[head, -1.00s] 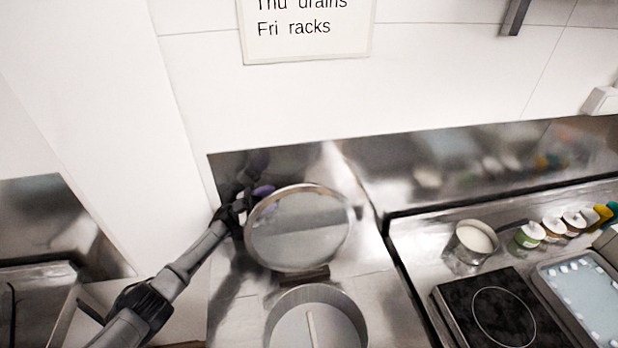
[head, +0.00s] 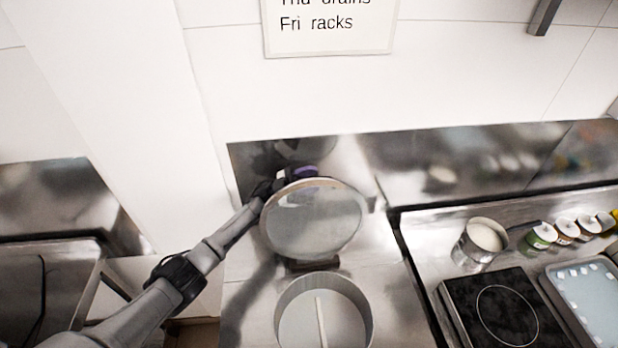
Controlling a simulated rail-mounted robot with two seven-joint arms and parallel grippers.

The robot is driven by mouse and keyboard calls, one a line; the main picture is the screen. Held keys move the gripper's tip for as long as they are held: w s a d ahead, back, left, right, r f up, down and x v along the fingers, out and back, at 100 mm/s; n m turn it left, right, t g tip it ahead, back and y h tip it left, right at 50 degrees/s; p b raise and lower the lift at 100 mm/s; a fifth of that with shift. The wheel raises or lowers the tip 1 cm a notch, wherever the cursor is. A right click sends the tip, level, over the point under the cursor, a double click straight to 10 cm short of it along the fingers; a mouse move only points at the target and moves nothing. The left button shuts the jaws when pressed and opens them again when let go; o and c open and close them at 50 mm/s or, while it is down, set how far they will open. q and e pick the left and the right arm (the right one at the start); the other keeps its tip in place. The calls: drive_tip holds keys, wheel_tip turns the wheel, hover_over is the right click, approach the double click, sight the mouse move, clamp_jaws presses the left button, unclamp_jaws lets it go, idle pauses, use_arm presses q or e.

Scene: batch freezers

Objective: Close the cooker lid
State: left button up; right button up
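The cooker (head: 367,309) is a round open pot set in the steel counter at the bottom centre, with a pale bar across its inside. Its round lid (head: 313,222) stands raised behind it on a hinge block (head: 312,265), tilted up. My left gripper (head: 283,182) is at the upper left edge of the lid, partly behind it. The lid hides its fingertips, so I cannot tell whether it is open or touching the lid. My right gripper is not in view.
A black hotplate (head: 503,312), a metal pot with white contents (head: 482,240) and several small jars (head: 540,235) stand on the right counter. A pale blue tray (head: 592,300) lies at far right. A steel backsplash and white wall stand close behind the lid.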

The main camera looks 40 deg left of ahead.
use_arm(q)
clamp_jaws()
idle(0.3)
idle(0.3)
